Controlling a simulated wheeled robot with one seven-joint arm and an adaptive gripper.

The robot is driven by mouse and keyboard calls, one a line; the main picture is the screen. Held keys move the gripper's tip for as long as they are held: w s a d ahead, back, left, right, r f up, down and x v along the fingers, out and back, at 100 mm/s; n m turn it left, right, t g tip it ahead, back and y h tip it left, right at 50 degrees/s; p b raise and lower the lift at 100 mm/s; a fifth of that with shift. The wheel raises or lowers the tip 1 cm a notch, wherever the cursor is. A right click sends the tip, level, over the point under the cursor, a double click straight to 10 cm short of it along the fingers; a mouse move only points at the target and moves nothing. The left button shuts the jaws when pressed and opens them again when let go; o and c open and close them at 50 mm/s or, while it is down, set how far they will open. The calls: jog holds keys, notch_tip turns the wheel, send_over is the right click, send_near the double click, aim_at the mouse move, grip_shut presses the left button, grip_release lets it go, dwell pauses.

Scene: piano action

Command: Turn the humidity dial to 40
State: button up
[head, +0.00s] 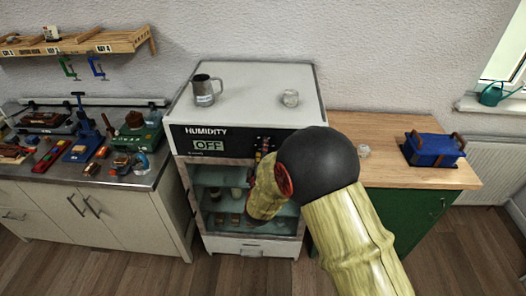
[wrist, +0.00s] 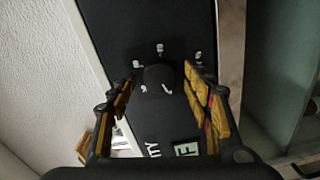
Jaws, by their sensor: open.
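The humidity dial (wrist: 160,78) is a round black knob on the cabinet's black front panel, with small white marks around it in the wrist view. My gripper (wrist: 157,84) is open, with one orange-padded finger on each side of the dial. I cannot tell whether either finger touches it. In the head view my gripper (head: 264,147) is at the right part of the panel, and my arm hides the dial. The display (head: 208,146) reads OFF under the word HUMIDITY; part of the display (wrist: 187,149) also shows in the wrist view.
The white cabinet (head: 245,82) has a metal mug (head: 203,90) and a glass jar (head: 291,97) on top. Its glass-fronted shelves below hold small containers. A tool-covered bench stands left; a wooden-topped green cabinet (head: 405,180) with a blue bag (head: 433,148) stands right.

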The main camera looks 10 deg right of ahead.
jog(key=v, duration=1.2)
dwell(0.3)
